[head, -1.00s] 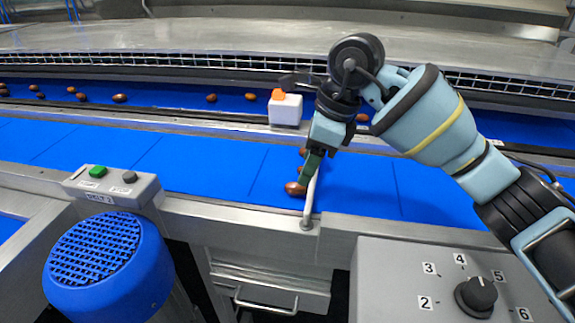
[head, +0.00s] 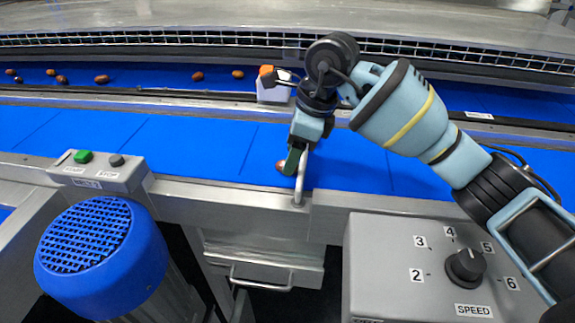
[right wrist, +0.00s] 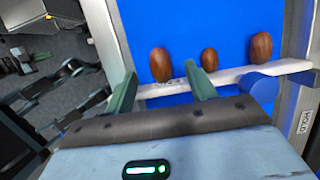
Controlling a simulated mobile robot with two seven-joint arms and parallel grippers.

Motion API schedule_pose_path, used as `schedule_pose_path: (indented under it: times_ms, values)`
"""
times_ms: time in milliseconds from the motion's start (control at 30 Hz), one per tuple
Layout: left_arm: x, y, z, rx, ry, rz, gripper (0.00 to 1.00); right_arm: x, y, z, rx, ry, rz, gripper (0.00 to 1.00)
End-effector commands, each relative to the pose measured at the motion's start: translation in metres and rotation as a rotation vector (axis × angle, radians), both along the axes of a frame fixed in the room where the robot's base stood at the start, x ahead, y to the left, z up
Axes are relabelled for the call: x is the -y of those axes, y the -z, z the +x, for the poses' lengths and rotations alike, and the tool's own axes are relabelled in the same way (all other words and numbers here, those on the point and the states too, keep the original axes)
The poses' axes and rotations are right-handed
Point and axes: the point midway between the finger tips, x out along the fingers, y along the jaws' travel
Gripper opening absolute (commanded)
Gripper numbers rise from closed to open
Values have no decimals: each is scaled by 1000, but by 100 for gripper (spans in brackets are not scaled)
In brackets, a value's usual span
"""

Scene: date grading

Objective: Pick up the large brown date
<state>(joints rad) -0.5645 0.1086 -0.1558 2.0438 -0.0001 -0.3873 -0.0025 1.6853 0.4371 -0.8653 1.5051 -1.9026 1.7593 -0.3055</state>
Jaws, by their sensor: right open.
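Three brown dates lie on the blue belt along a white bar in the right wrist view: a large one at left (right wrist: 161,65), a smaller one in the middle (right wrist: 209,60) and another large one at right (right wrist: 261,48). My right gripper (right wrist: 160,74) is open and empty. Its two green fingers point at the left large date, one toward each side of it. In the head view my right gripper (head: 294,162) is low over the near belt, and one date (head: 281,167) shows partly beside it; the others are hidden. My left gripper is not in view.
The white bar (right wrist: 240,74) crosses the belt close to the fingers. A metal rail (head: 235,204) edges the near belt. A white box with an orange top (head: 272,91) stands behind the gripper. More dates (head: 101,79) lie on the far belt. The near belt's left is clear.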

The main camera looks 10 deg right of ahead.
Motion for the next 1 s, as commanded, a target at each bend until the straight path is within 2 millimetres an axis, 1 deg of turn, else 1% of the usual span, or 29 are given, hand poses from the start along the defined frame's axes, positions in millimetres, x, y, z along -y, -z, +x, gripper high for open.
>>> schedule_pose_path:
  times_ms: [33, 100, 200, 467, 567, 733, 1000]
  values:
    - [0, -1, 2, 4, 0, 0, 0, -1, 8, 1, -2, 0, 1, 55]
    - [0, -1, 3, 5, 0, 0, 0, -4, 16, 1, -1, -2, 1, 55]
    - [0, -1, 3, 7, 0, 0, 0, -6, 23, 3, 1, -2, 1, 55]
    - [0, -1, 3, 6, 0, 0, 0, -7, 26, 3, 2, 0, 0, 55]
    - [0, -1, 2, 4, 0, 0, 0, -7, 26, 3, 2, 0, 0, 45]
    - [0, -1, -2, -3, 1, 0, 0, -7, 26, 3, 2, 0, 0, 23]
    - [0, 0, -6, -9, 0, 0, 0, -7, 25, 3, 2, 0, 0, 22]
